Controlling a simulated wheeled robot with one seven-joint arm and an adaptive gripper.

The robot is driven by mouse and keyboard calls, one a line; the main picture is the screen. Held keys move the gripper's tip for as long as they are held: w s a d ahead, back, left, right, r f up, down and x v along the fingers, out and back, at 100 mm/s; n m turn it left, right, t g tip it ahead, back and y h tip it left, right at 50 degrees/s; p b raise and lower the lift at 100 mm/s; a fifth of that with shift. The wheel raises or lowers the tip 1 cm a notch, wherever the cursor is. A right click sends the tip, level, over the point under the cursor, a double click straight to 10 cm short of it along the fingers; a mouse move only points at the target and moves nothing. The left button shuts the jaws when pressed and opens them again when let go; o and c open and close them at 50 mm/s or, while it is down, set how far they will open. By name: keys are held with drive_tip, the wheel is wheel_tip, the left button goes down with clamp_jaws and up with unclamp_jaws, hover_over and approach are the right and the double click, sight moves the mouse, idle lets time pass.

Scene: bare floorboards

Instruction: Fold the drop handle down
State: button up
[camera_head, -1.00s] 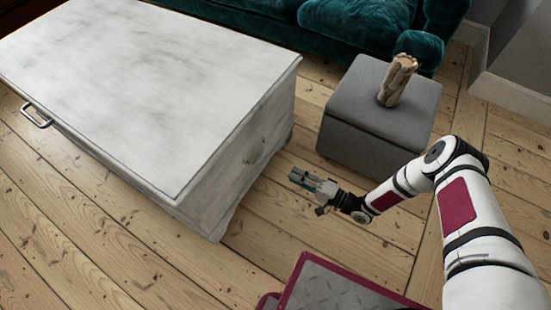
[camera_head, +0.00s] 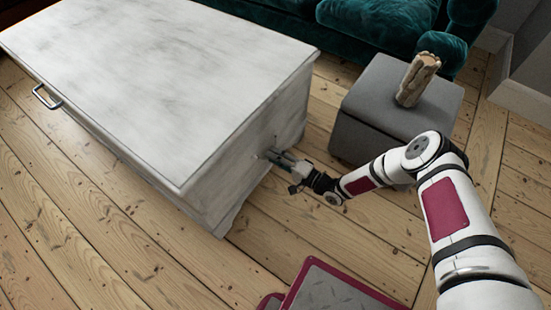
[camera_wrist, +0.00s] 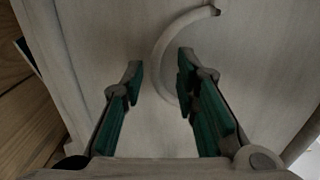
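The drop handle is a pale curved bar on the end panel of the white chest (camera_head: 150,75). In the wrist view the handle (camera_wrist: 160,52) arcs from its upper right mount down and left, and its lower part passes behind my right finger. My gripper (camera_wrist: 160,68) is open, with one finger on each side of the bar's curve. The bar lies between the fingertips, and I cannot tell whether either finger touches it. In the head view my gripper (camera_head: 268,154) is at the chest's end panel and partly covers the handle.
A grey stool (camera_head: 385,115) with a pale sculpture (camera_head: 417,80) on it stands right of the chest, close behind my arm. A teal sofa (camera_head: 380,20) is at the back. Another metal handle (camera_head: 45,97) is on the chest's long side.

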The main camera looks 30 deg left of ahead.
clamp_jaws()
drive_tip(key=shift+f, duration=0.1)
drive_tip(key=shift+w+a+f+y, duration=0.1)
drive_tip(key=shift+a+f+y, duration=0.25)
drive_tip(key=shift+y, duration=0.45)
drive_tip(key=shift+w+a+t+y, duration=0.1)
drive_tip(key=shift+a+t+y, duration=0.2)
drive_tip(key=shift+y, duration=0.3)
unclamp_jaws()
